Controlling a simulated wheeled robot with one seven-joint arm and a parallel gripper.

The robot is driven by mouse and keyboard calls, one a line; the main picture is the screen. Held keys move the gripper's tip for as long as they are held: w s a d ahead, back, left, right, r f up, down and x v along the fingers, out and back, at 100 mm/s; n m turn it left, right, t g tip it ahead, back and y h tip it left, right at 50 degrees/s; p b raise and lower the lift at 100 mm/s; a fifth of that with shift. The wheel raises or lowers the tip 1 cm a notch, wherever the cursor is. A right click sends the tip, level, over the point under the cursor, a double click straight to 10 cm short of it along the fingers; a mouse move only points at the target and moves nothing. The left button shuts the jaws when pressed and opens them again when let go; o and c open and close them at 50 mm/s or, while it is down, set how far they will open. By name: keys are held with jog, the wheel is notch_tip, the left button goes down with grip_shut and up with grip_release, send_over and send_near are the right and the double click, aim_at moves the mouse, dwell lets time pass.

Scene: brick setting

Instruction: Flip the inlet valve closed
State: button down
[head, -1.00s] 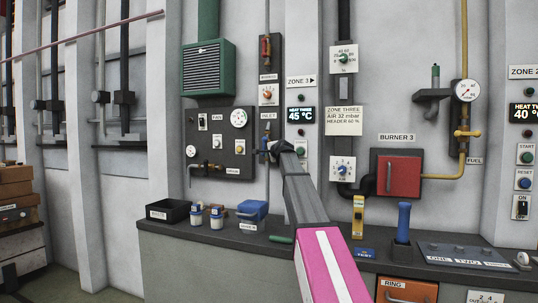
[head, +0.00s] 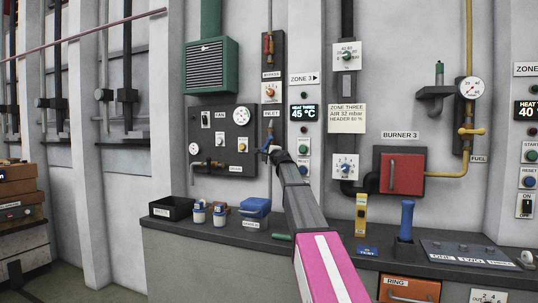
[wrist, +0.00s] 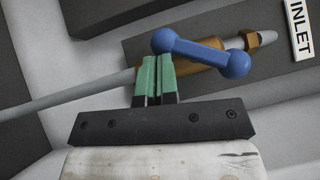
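The inlet valve is a brass body (wrist: 198,69) on a grey pipe, with a blue dumbbell-shaped handle (wrist: 200,52). In the wrist view the handle lies across the upper side of the body, slanted to the pipe's line. In the head view the blue handle (head: 265,147) shows below the INLET label (head: 271,113), partly hidden by my gripper. My gripper (wrist: 155,60) has its green fingers together, with only a thin dark slit between them. The fingertips are just below the handle's left knob, in front of the brass body; I cannot tell whether they touch it.
The fan panel (head: 222,123) is left of the pipe, and the ZONE 3 display (head: 303,113) is close on its right. Below, the counter (head: 190,224) holds a black tray (head: 172,208), white-and-blue jars and a blue box (head: 255,207). Open air lies in front of the wall.

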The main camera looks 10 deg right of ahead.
jog(key=shift+w+a+f, duration=0.1)
jog(key=shift+w+a, duration=0.05)
jog(key=shift+a, duration=0.05)
jog(key=shift+w+a+r, duration=0.15)
jog(key=shift+w+a, duration=0.25)
jog(key=shift+a, duration=0.3)
jog(key=shift+w+a+r, duration=0.1)
jog(key=shift+w+a, duration=0.3)
jog(key=shift+a, duration=0.3)
dwell(0.9)
